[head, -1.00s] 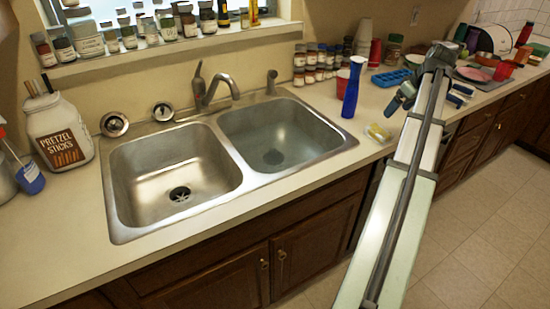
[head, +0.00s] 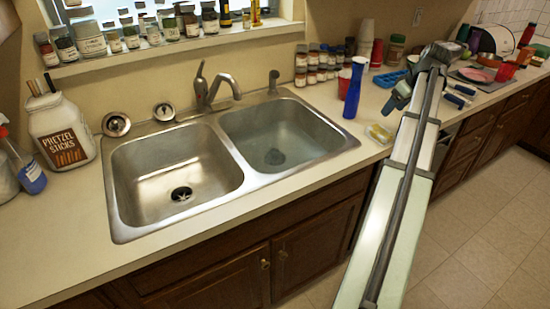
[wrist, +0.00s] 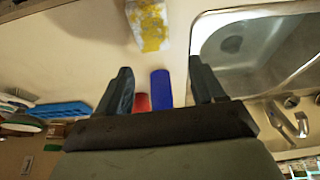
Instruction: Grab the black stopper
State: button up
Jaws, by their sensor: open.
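Two small round sink pieces with metal rims and dark centers lie on the counter behind the left basin: one stopper-like piece (head: 116,124) at the left and another (head: 164,112) nearer the faucet. I cannot tell which is the black stopper. A dark drain (head: 181,194) shows in the left basin floor. My gripper (head: 396,99) is over the counter right of the sink, far from these pieces. In the wrist view my gripper (wrist: 160,84) is open, its two dark fingers apart with nothing held between them.
The faucet (head: 211,90) rises behind the basins. A pretzel jar (head: 62,132) is at left. The front counter strip is clear.

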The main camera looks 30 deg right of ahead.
jog(key=w+a+f+n+g+y, duration=0.1)
jog(key=w+a+f+n, duration=0.15)
jog(key=w+a, duration=0.7)
jog(key=w+a+f+n+y, duration=0.1)
jog(key=w+a+f, duration=0.2)
jog(key=w+a, duration=0.6)
jog(key=m+g+h, duration=0.2)
jog(key=m+g, duration=0.1)
jog(key=m, duration=2.2)
send_over(276, 151)
notch_tip(276, 151, down, 9)
notch_tip(276, 151, down, 14)
jog(key=shift+r, duration=0.2)
